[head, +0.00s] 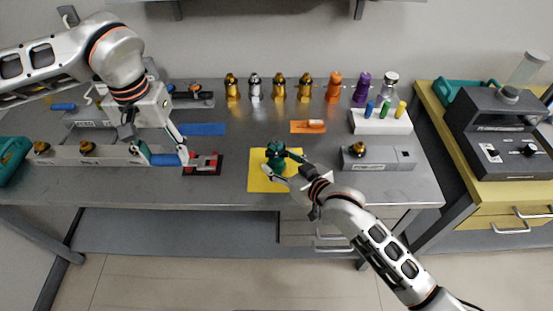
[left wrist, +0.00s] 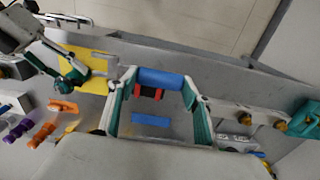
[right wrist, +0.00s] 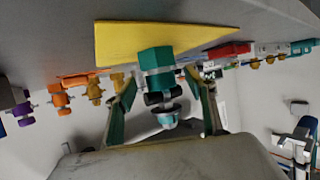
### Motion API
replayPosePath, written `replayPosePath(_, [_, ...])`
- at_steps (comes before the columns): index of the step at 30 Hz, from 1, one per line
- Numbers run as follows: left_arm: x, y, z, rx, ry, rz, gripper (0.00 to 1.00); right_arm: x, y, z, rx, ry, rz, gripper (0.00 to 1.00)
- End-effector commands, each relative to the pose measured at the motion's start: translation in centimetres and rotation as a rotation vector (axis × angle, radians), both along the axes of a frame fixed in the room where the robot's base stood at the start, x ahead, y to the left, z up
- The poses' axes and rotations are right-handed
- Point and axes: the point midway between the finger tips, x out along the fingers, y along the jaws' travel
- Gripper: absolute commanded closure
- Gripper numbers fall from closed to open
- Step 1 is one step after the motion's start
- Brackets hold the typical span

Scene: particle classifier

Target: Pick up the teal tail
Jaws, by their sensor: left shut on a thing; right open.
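The teal piece (head: 274,155) stands on a yellow mat (head: 257,181). In the right wrist view it shows a blocky teal end (right wrist: 154,60), a dark ringed middle and a paler teal tip. My right gripper (head: 282,165) is open, its fingers on either side of the piece; in the right wrist view the piece lies between them, and contact cannot be told. My left gripper (head: 163,157) is shut on a blue cylinder (left wrist: 160,78), held across its fingertips above the table, near a red and black block (head: 202,164).
A row of gold, silver, orange and purple pieces (head: 279,88) stands at the back. A white holder (head: 381,124) with small coloured pegs and a grey box (head: 378,161) stand to the right. A blue mat (head: 202,129) and an orange tray (head: 301,127) lie in the middle.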

Motion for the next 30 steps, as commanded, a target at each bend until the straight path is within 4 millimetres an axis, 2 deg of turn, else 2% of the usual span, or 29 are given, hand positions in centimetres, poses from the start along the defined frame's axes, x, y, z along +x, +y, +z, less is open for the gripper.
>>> replayPosePath(6, [0.0, 0.0, 0.2, 0.000, -0.001, 0.000, 1.00, 2.0, 1.3, -1.0, -0.001, -0.001, 0.000, 0.45])
replayPosePath(15, [0.0, 0.0, 0.2, 0.000, -0.001, 0.000, 1.00, 2.2, 1.4, -1.2, -0.001, -0.001, 0.000, 0.45])
replayPosePath(16, [0.0, 0.0, 0.2, 0.000, -0.001, 0.000, 1.00, 2.2, 1.4, -1.2, -0.001, -0.001, 0.000, 0.51])
replayPosePath(21, [0.0, 0.0, 0.2, 0.000, 0.000, 0.000, 1.00, 2.2, 1.4, -1.2, -0.001, -0.001, 0.000, 0.95])
replayPosePath(22, [0.0, 0.0, 0.2, 0.000, 0.000, 0.000, 1.00, 2.2, 1.4, -1.2, -0.001, -0.001, 0.000, 1.00])
replayPosePath(30, [0.0, 0.0, 0.2, 0.000, 0.000, 0.000, 1.00, 2.3, 1.5, -0.9, 0.002, -0.005, 0.000, 1.00])
